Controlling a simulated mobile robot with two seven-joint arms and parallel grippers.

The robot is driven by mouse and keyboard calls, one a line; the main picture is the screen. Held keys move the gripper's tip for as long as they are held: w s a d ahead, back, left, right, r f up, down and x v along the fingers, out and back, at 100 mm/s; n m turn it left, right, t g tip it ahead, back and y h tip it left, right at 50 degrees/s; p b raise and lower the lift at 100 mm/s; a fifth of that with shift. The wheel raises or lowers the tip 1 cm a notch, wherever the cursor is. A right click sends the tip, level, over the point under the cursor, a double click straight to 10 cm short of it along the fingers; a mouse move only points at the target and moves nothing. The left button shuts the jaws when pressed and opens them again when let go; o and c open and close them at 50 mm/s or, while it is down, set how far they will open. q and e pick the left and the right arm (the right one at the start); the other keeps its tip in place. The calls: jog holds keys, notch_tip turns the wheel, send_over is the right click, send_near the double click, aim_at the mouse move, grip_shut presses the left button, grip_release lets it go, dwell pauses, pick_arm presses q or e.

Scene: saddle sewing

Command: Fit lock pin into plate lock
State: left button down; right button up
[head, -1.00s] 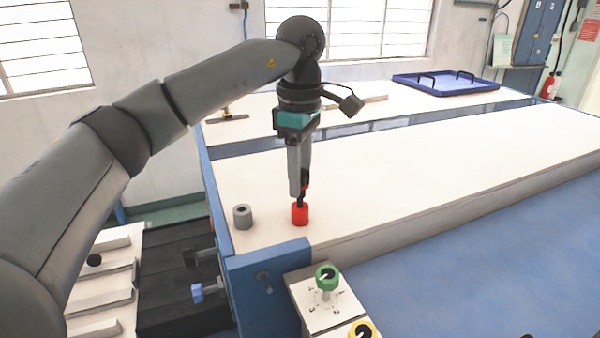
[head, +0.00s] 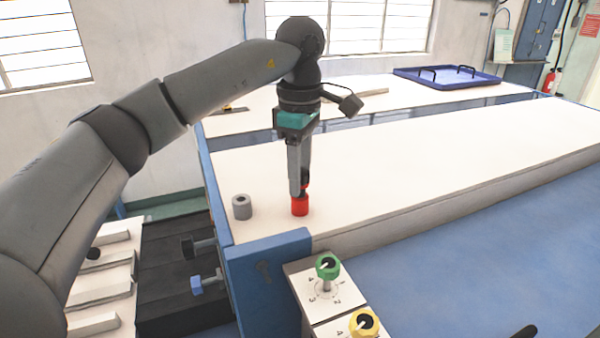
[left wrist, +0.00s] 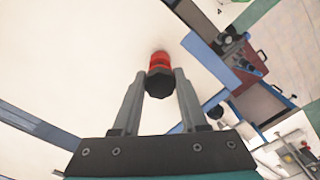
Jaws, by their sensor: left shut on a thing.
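My left gripper (head: 300,190) points straight down over the white table panel. It is shut on the dark head of the lock pin (left wrist: 159,83), which shows between the two fingers in the left wrist view. A red cylinder (head: 300,207), apparently the plate lock, stands upright on the panel directly below. The pin is in line with it and meets its top; how deep it sits is hidden. The red part also shows just beyond the dark head in the left wrist view (left wrist: 160,60).
A grey hollow cylinder (head: 242,207) stands just left of the red one. A blue end plate (head: 268,275) and a panel with a green knob (head: 327,266) and a yellow knob (head: 364,322) are nearer. A blue tray (head: 445,80) lies far back. The panel to the right is clear.

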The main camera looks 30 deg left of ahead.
pick_arm(q)
jog(key=shift+f, duration=0.2)
jog(key=shift+c, duration=1.8)
grip_release()
jog(key=shift+r, duration=0.1)
notch_tip(320, 180, up, 5)
notch_tip(320, 180, up, 10)
jog(key=p, duration=0.2)
